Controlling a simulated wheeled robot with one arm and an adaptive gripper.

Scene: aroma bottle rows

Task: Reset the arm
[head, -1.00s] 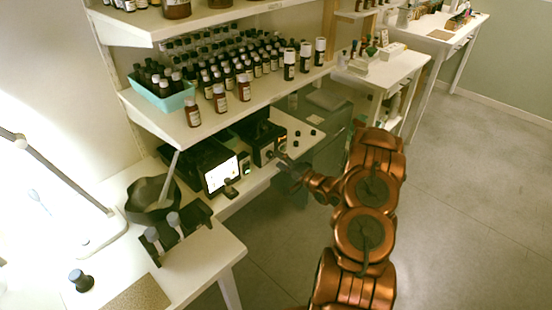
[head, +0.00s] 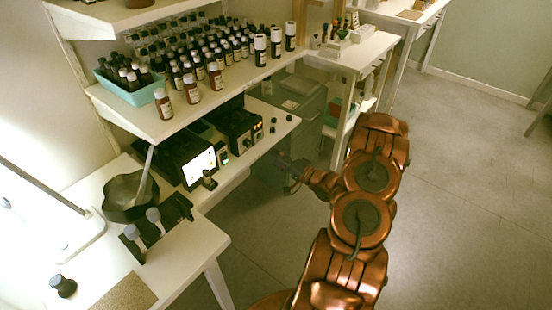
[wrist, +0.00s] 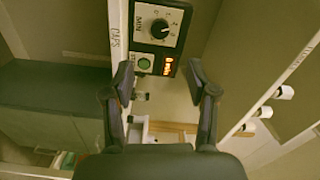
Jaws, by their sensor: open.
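My gripper (wrist: 160,85) is open and empty in the wrist view, its two dark fingers spread apart. In the head view my gripper (head: 292,172) is small and dark at the end of my copper arm, just right of the lower shelf edge. Beyond the fingers in the wrist view is a black control box (wrist: 162,22) with a round dial, a green button and a lit orange display. The same box (head: 238,128) stands on the lower shelf in the head view. Nothing is between the fingers.
The upper shelf (head: 150,122) holds rows of dark bottles (head: 215,50) and a teal tray (head: 135,92). A white table (head: 195,250) with a black bowl (head: 130,196) and a vial rack (head: 165,215) is at left. Open grey floor (head: 460,210) lies right of my arm.

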